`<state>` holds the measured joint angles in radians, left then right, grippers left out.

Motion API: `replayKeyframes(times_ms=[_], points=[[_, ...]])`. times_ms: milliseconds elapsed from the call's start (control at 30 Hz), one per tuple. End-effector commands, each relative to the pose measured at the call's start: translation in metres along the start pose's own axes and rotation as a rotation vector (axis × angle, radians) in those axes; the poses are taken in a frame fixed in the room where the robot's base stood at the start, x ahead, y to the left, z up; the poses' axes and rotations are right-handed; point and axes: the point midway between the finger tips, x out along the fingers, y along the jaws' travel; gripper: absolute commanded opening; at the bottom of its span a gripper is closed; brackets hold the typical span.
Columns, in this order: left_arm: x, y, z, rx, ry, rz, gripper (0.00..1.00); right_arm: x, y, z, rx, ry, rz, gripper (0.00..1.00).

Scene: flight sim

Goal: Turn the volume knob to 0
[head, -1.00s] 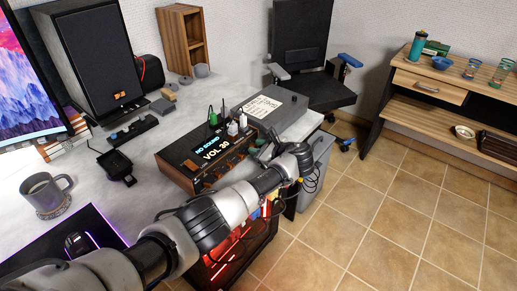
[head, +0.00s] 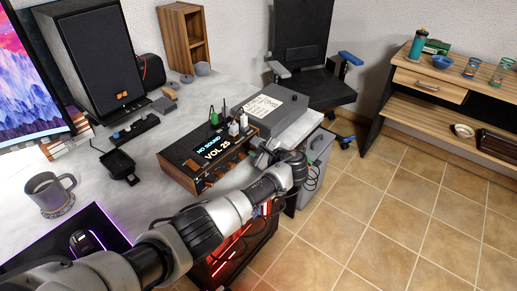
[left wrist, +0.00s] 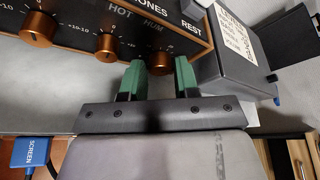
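The audio unit (head: 181,170) is a dark box with a wooden front, and its display (head: 213,148) reads "NO SOUND" and "VOL 25". In the left wrist view its front carries several copper knobs. My left gripper (left wrist: 161,78) has green fingertips on either side of the rightmost visible knob (left wrist: 160,61), below "HUM" and "REST". In the head view my left gripper (head: 262,153) is at the unit's right end. My right gripper is not in view.
A grey box (head: 272,112) with a paper label stands close beside the unit's right end. Plugs (head: 238,124) stick up from the unit's top. A mug (head: 47,192), a speaker (head: 90,58) and small items are on the desk. Floor to the right is clear.

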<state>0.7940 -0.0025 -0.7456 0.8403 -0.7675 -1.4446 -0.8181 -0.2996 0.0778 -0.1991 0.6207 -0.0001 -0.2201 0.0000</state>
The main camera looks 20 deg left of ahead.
Motion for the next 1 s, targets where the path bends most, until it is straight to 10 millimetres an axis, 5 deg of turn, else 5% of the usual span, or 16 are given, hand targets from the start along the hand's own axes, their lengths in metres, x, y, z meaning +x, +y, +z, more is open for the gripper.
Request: replayKeyframes(times_ms=[133,467,1000], points=[[0.000,0.000,0.000,0.001,0.000,0.000,0.50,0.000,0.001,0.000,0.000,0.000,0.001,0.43],[-0.005,0.000,0.000,0.002,0.001,-0.001,0.50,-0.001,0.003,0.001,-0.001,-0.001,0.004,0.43],[-0.097,0.000,-0.001,0.001,0.002,-0.001,0.50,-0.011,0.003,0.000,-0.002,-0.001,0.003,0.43]])
